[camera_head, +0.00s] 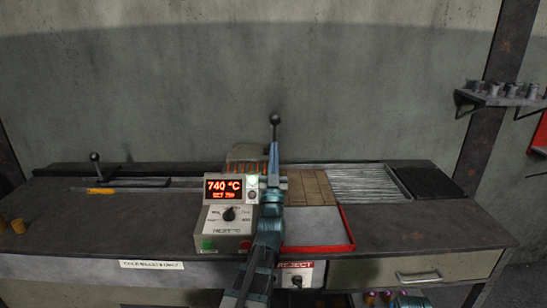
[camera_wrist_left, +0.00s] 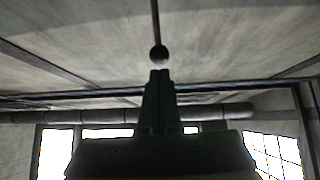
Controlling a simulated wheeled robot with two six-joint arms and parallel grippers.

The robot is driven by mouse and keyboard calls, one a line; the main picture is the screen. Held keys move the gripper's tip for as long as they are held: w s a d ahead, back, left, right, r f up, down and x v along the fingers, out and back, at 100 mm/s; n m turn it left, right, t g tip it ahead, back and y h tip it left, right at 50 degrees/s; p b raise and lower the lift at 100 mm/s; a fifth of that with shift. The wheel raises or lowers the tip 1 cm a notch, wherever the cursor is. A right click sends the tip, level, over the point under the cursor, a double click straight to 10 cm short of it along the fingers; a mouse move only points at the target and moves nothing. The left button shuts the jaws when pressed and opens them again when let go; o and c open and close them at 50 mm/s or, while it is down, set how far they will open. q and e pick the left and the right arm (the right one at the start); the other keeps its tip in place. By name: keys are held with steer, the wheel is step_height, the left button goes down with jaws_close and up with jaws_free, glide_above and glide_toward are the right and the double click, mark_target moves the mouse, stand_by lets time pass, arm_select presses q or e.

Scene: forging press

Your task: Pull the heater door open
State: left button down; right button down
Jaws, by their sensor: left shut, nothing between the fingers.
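The heater (camera_head: 245,152) is a low box behind the control unit, with glowing orange bars along its front. A dark ball knob (camera_head: 274,118) stands above its right side; the ball also shows in the left wrist view (camera_wrist_left: 159,52). My left gripper (camera_head: 273,146) points up just below the knob, and its fingers (camera_wrist_left: 160,73) are shut with nothing between them. The ball appears just beyond the fingertips; I cannot tell whether they touch. My arm covers part of the heater, and the door itself is hard to make out.
The control unit (camera_head: 229,222) reading 740 °C stands in front of the heater. A red-rimmed tray (camera_head: 318,230) lies to its right. Another knobbed lever (camera_head: 95,159) stands at left. A shelf (camera_head: 500,98) hangs at right. The dark bench top (camera_head: 110,220) is largely clear at left.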

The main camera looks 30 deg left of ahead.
mark_target(274, 117)
arm_select(q)
steer(key=p+x, duration=0.2)
steer(key=x, duration=0.3)
steer(key=shift+w+a+r+p, duration=0.1)
steer(key=shift+r+p, duration=0.1)
steer(key=shift+p, duration=0.1)
